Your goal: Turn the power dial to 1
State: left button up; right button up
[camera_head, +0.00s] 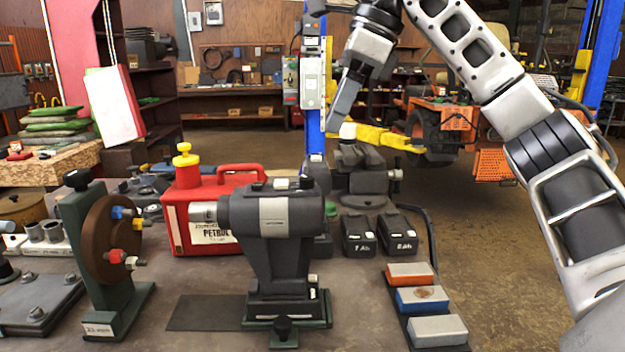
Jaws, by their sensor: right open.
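A pale grey control box (312,84) is fixed on the blue lift post (314,135) at the upper middle. A narrower grey box (291,80) with green and red marks hangs just left of it. The power dial is too small to make out on either box. My right gripper (342,108) reaches in from the upper right, its fingers pointing down just right of the control box. It appears apart from the box, open and with nothing seen in it. My left gripper is not in view.
The bench in front holds a bench grinder (275,215), a red petrol can (190,215), a vise (362,180), two black batteries (358,236) and sharpening stones (437,330). An orange mower (440,125) stands behind on yellow lift arms. Open floor lies at the right.

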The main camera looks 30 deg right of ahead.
aim_at(308, 177)
jog(key=x, duration=0.9)
jog(key=shift+a+f, duration=0.1)
jog(key=shift+f, duration=0.1)
grip_shut()
